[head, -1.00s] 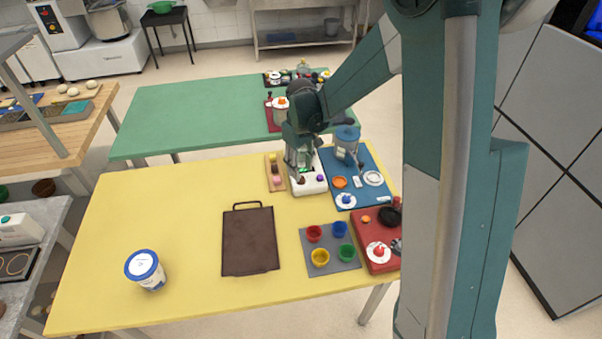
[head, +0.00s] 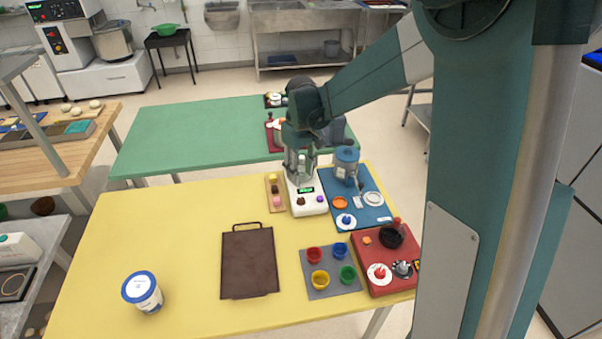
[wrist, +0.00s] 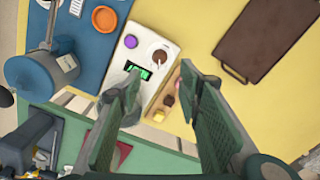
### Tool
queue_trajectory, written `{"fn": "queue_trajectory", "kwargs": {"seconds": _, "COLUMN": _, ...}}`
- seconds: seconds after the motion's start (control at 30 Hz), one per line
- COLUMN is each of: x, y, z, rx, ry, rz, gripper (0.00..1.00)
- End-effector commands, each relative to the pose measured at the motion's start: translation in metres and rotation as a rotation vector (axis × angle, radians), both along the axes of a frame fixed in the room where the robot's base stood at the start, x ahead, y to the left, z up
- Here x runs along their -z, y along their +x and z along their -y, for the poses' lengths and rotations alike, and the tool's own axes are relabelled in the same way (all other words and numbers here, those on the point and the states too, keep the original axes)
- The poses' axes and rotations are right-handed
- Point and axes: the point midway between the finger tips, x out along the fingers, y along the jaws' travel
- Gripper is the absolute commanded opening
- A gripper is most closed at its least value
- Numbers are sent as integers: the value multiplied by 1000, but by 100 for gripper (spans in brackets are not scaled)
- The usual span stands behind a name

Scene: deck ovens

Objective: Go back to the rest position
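My gripper (head: 299,168) hangs over the far edge of the yellow table (head: 160,230), above the back end of a white device (head: 308,203) with a green-lit display. In the wrist view my gripper (wrist: 158,95) shows its two green-padded fingers spread wide with nothing between them. The white device (wrist: 150,55) lies beyond the fingertips there, with a purple knob and a round brown spot on top.
A blue mat (head: 372,217) with a blue-lidded canister (head: 346,165) lies close right of my gripper. A small wooden board (head: 269,193) lies left of the device. A dark tray (head: 233,266), grey cup mat (head: 313,293) and white tub (head: 143,291) stand nearer. A green table (head: 180,135) is behind.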

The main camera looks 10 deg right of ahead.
Motion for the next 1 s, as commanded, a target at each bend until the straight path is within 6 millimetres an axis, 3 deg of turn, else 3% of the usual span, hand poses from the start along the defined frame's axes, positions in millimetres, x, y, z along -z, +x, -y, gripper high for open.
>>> {"fn": "queue_trajectory", "kwargs": {"seconds": 0.47, "x": -9, "y": -7, "z": 2, "rx": 11, "ry": 2, "rz": 14, "gripper": 35}}
{"fn": "queue_trajectory", "kwargs": {"seconds": 1.0, "x": -70, "y": -63, "z": 19, "rx": 98, "ry": 16, "rz": 126, "gripper": 35}}
